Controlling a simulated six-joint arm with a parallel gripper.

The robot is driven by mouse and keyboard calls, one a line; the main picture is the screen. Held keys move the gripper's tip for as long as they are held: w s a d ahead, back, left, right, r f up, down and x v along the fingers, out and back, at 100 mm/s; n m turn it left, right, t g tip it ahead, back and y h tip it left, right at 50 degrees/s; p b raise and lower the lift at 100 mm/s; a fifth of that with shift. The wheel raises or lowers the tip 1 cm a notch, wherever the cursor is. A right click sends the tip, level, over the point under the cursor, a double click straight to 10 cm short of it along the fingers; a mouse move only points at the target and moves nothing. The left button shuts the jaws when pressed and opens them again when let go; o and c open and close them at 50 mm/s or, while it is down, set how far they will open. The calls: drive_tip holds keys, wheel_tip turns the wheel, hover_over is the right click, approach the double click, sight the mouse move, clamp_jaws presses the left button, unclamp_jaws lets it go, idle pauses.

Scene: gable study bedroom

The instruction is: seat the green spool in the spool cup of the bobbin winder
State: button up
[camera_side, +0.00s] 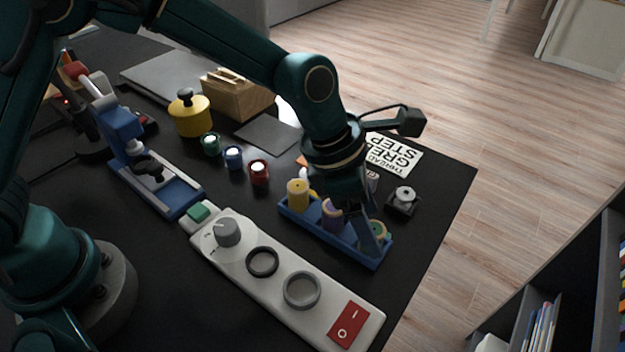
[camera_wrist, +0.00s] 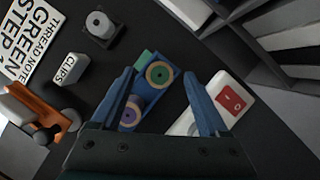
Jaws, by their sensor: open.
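The green spool (camera_side: 378,229) stands at the right end of a blue tray (camera_side: 330,243); in the wrist view its round top (camera_wrist: 159,74) shows between my fingers. My gripper (camera_side: 363,230) is open above that end of the tray, its fingers (camera_wrist: 162,76) apart on either side of the spool. Whether they touch it I cannot tell. The white bobbin winder (camera_side: 280,310) lies in front of the tray. It has a black ring (camera_side: 262,262) and a grey ring (camera_side: 301,290), both looking empty; I cannot tell which is the spool cup.
The tray also holds a purple spool (camera_wrist: 131,113) and a yellow spool (camera_side: 298,193). The winder carries a grey knob (camera_side: 227,232) and a red switch (camera_side: 347,323). A small dark block with a grey bobbin (camera_side: 404,198) stands behind the tray, near a printed card (camera_side: 397,156).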

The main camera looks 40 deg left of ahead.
drive_tip(key=shift+x, duration=1.25)
clamp_jaws()
drive_tip(key=shift+r, duration=0.15)
